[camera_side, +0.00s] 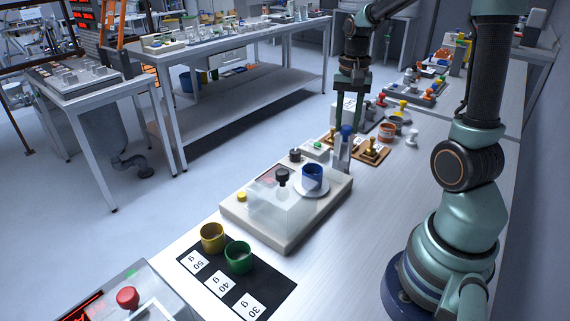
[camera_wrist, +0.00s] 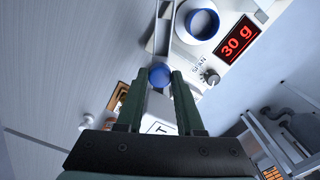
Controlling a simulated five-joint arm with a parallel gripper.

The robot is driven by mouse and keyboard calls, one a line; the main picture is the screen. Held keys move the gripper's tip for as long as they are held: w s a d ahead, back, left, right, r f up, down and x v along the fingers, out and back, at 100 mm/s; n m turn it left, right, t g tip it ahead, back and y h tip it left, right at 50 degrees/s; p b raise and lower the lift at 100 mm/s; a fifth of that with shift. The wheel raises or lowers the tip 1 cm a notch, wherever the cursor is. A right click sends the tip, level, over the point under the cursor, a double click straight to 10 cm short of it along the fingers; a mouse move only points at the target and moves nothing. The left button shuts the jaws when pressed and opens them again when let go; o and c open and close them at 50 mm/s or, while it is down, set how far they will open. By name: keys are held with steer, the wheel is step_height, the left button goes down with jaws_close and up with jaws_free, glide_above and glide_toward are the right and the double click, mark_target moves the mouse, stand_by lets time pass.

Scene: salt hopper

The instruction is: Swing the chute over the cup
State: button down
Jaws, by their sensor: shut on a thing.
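My gripper (camera_side: 347,127) is shut on a blue knob (camera_side: 347,132), which shows between the fingertips in the wrist view (camera_wrist: 160,74). The knob tops a narrow grey metal chute (camera_side: 342,154), which also shows in the wrist view (camera_wrist: 162,35). The blue cup (camera_side: 312,178) stands upright on a round white pan of the scale (camera_side: 262,236). In the wrist view the cup (camera_wrist: 203,22) is right of the chute, and the chute lies beside it, not over it. The scale display (camera_wrist: 238,40) reads 30 g. My fingers hide part of the chute's mount.
A clear box (camera_side: 270,208) with a dark knob sits on the scale, left of the cup. A yellow cup (camera_side: 213,237) and a green cup (camera_side: 239,257) stand on a black mat (camera_side: 275,290) in front. Behind are a wooden tray (camera_side: 372,151) and an orange tin (camera_side: 387,132).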

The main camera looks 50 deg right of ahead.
steer(key=shift+w+a+r+m, duration=0.1)
steer(key=shift+w+a+m, duration=0.1)
steer(key=shift+w+m, duration=1)
steer(key=shift+w+a+m, duration=0.15)
steer(key=shift+w+m, duration=0.55)
steer(key=shift+m, duration=0.9)
steer(key=c, duration=0.5)
jaws_free()
steer(key=shift+c, duration=0.2)
step_height(320, 180, up, 12)
glide_above(332, 117)
steer(key=s+a, duration=0.3)
steer(key=a, duration=0.2)
steer(key=shift+w+d, duration=0.25)
